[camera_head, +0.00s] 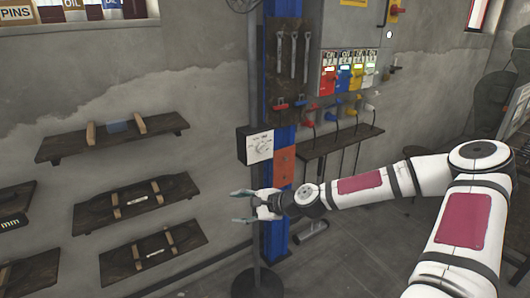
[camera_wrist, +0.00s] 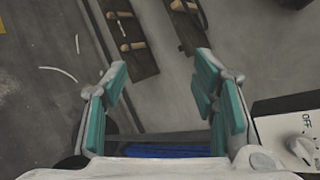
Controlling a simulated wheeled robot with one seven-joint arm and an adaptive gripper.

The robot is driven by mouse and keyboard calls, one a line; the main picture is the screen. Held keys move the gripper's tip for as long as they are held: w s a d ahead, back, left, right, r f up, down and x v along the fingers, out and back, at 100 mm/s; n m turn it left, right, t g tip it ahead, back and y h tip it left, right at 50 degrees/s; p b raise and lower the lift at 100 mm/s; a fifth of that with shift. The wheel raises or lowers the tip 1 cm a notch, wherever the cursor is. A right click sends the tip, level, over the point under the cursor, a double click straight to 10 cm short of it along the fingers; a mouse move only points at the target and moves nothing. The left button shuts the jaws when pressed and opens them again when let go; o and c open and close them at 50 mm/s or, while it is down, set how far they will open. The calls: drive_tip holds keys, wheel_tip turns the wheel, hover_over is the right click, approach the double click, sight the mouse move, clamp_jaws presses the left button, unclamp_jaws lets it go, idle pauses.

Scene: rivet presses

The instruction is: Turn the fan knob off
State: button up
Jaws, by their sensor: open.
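The fan knob (camera_head: 263,146) is a small round dial on the white face of a dark control box (camera_head: 243,148), fixed on the fan's pole (camera_head: 254,90). In the wrist view the knob (camera_wrist: 303,148) shows at the lower right edge, partly cut off, with the word OFF beside it. Its exact setting is too small to tell. My gripper (camera_head: 243,207) is open and empty, a little below the box and pointing left. In the wrist view its teal-padded fingers (camera_wrist: 162,78) are spread apart, with the knob outside them to the right.
A blue column (camera_head: 275,240) with an orange plate (camera_head: 284,166) stands right behind the pole. A tool board with wrenches (camera_head: 293,55) and a panel of coloured switches (camera_head: 345,75) are above right. Wooden wall shelves (camera_head: 113,138) are at left.

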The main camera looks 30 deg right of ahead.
drive_tip(key=w+d+r+m+t+h, duration=0.2)
drive_tip(key=d+r+m+t, duration=0.25)
drive_tip(key=d, duration=0.35)
drive_tip(key=m+t+h, duration=0.3)
drive_tip(key=m+h, duration=0.1)
drive_tip(key=m, duration=0.3)
approach(265, 150)
drive_tip(key=w, duration=0.9)
drive_tip(key=shift+w+a+r+b, duration=0.15)
drive_tip(key=shift+w+a+b, duration=0.1)
drive_tip(key=shift+b, duration=0.05)
drive_tip(key=shift+c, duration=0.3)
drive_tip(key=c, duration=1.1)
